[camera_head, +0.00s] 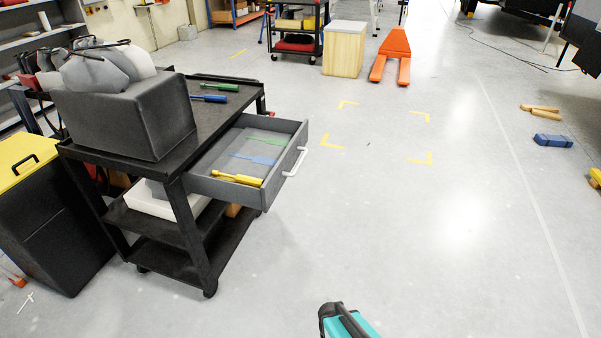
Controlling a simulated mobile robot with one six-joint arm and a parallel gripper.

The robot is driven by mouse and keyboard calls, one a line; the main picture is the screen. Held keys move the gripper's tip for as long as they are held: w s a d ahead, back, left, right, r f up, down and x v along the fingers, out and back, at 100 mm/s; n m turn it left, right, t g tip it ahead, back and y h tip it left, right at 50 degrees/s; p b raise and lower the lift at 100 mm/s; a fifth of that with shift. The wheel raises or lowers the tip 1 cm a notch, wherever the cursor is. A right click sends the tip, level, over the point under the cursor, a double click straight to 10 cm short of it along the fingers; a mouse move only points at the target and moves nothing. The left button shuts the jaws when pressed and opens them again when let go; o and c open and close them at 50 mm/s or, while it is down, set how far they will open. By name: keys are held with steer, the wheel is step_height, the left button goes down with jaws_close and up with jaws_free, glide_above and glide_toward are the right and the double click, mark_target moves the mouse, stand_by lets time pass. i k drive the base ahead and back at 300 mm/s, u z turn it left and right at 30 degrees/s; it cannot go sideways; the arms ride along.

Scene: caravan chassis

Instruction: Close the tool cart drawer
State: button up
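The black tool cart (185,225) stands at the left on small wheels. Its grey drawer (238,198) is pulled out to the right, with a pale handle (296,162) on its front. Inside the drawer lies a yellow tool (237,178), beside flat blue and green marks. A green screwdriver (220,87) and a blue one (209,98) lie on the cart top. Part of my arm shows at the bottom edge, in teal and black, well apart from the drawer. My gripper's fingers cannot be made out there.
A dark grey box (125,115) with grey bundles sits on the cart top. A black bin with a yellow lid (27,155) stands left of the cart. An orange pallet jack (394,55) and a wooden cabinet (344,50) are at the back. Floor right of the drawer is clear.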

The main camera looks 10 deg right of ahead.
mark_target(268, 148)
steer(key=z, duration=0.1)
steer(key=k, duration=0.4)
steer(key=u, duration=0.3)
steer(key=i, duration=0.85)
steer(key=u, duration=0.85)
